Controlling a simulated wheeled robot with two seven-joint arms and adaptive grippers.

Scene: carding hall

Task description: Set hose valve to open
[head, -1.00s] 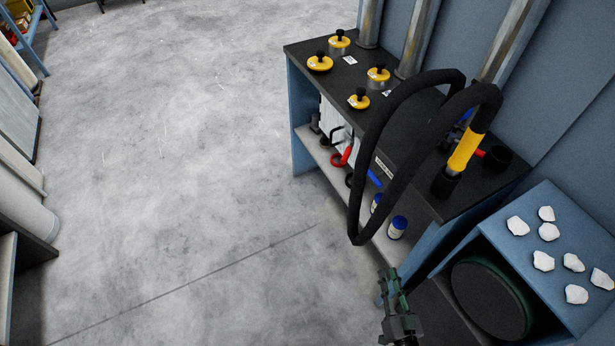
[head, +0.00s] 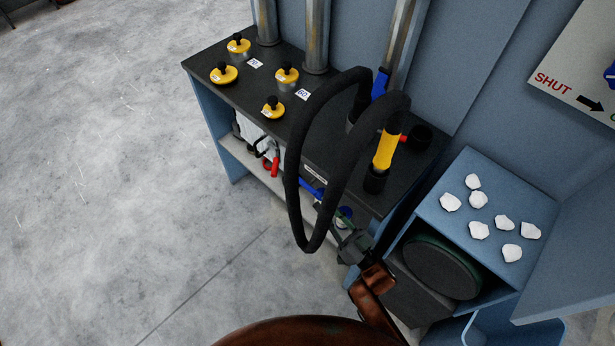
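A black hose (head: 291,165) loops over a dark-topped bench, with a yellow grip section (head: 387,151) standing at its right end. A blue part (head: 380,84) shows beside the pipe behind the hose. A white sign (head: 575,62) at the upper right reads SHUT with an arrow pointing right; a blue piece (head: 610,73) on it is cut off by the picture edge. I cannot tell which blue part is the valve handle. My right gripper (head: 347,226) is low in front of the bench, beside the hose loop; its fingers are too unclear to judge. My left gripper is out of view.
The bench top (head: 222,52) carries several yellow weights with black knobs. Blue and red handled items sit on its lower shelf (head: 250,165). A blue box (head: 450,195) with several white lumps on top stands right of the bench. The floor at left is clear.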

